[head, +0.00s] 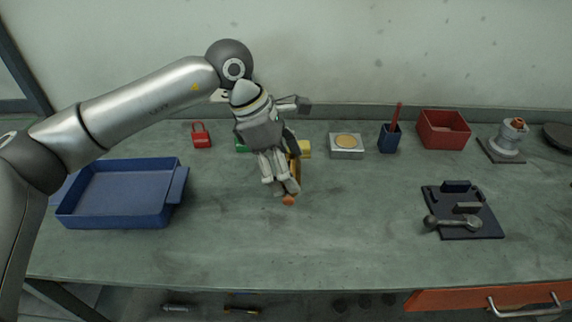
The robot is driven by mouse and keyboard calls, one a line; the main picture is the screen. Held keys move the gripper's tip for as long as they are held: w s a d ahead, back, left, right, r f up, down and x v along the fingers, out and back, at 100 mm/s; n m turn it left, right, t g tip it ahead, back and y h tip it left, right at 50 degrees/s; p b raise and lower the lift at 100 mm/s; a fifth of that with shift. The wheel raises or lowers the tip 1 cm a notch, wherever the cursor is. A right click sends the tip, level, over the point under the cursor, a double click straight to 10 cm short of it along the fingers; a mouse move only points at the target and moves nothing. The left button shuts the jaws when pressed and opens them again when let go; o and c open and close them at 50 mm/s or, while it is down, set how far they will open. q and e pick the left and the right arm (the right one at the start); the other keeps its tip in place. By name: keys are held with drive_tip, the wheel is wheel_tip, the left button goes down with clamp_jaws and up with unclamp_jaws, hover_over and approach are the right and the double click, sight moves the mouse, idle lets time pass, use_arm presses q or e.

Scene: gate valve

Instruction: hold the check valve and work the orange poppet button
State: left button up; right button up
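A grey round valve-like body (512,136) stands on a dark plate at the far right of the bench in the head view. An orange-brown button-like piece (518,122) sits on its top; it looks like the check valve and its poppet. My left gripper (281,190) points down over the middle of the bench, far to the left of that body. A small orange piece (288,200) shows at its fingertips, with yellow behind it. The gripper hides most of this thing, and I cannot tell whether the fingers hold it. My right gripper is out of view.
A blue tray (118,222) lies at left and a red padlock (201,136) behind it. A silver box (346,147), blue cup (389,140) and red bin (443,130) line the back. A dark fixture (470,232) lies front right. The front middle is clear.

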use_arm(q)
drive_tip(key=shift+f+b, duration=2.95)
drive_tip(key=shift+f, duration=0.45)
drive_tip(key=shift+f, duration=0.15)
drive_tip(key=shift+f, duration=0.15)
drive_tip(key=shift+f+b, duration=0.1)
drive_tip(key=shift+b, duration=0.25)
drive_tip(key=shift+f+b, duration=0.5)
drive_tip(key=shift+f, duration=0.1)
drive_tip(key=shift+f+b, duration=0.3)
idle(0.9)
